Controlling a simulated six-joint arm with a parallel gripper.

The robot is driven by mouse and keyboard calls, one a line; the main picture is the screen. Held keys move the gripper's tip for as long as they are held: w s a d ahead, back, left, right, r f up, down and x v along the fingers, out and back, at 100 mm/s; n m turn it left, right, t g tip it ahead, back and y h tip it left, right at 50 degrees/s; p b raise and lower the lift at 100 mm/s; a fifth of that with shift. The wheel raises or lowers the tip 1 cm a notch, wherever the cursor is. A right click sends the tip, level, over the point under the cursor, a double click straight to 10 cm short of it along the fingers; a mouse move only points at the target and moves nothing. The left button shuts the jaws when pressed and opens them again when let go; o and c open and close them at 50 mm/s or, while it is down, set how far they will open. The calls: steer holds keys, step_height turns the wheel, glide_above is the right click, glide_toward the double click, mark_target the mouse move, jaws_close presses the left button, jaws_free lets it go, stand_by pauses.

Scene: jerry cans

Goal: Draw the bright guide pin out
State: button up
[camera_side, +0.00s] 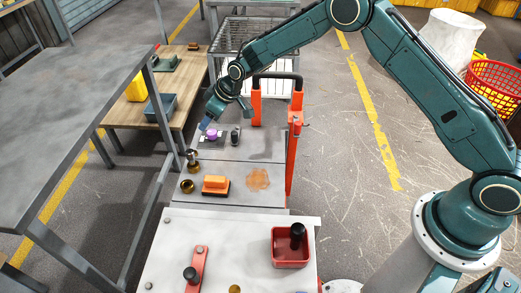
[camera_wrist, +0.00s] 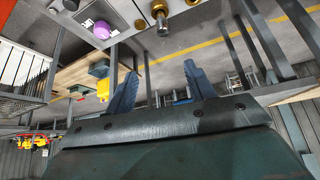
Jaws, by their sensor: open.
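The guide pin (camera_side: 192,157) stands upright at the left edge of the grey fixture plate in the side view, with a pale metal body and brass-coloured part. In the wrist view a brass and metal pin (camera_wrist: 161,16) shows at the top edge, partly cut off. A brass bushing (camera_side: 187,186) sits nearer the camera; it also shows in the wrist view (camera_wrist: 140,24). My gripper (camera_side: 224,116) is above the far part of the plate, beyond and right of the pin and apart from it. Its two blue fingers (camera_wrist: 160,70) are spread with nothing between them.
A purple knob (camera_side: 212,134) and a black knob (camera_side: 235,136) stand close below my gripper. An orange block (camera_side: 215,183) sits on the middle plate. A red tray (camera_side: 291,247) holds a black-handled item. An orange frame (camera_side: 277,78) rises behind, right of my gripper.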

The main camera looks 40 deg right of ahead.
mark_target(191, 152)
steer(key=f, duration=0.1)
steer(key=a+f, duration=0.1)
steer(key=f, duration=0.1)
steer(key=w+f, duration=0.1)
steer(key=f, duration=0.1)
steer(key=shift+a, duration=0.15)
steer(key=shift+w+f, duration=0.1)
steer(key=shift+f, duration=0.05)
steer(key=shift+x, duration=6.65)
steer(key=shift+a, duration=0.2)
steer(key=c, duration=1.2)
steer(key=shift+o, duration=0.2)
steer(key=shift+w+r, duration=0.1)
steer(key=shift+r, duration=0.7)
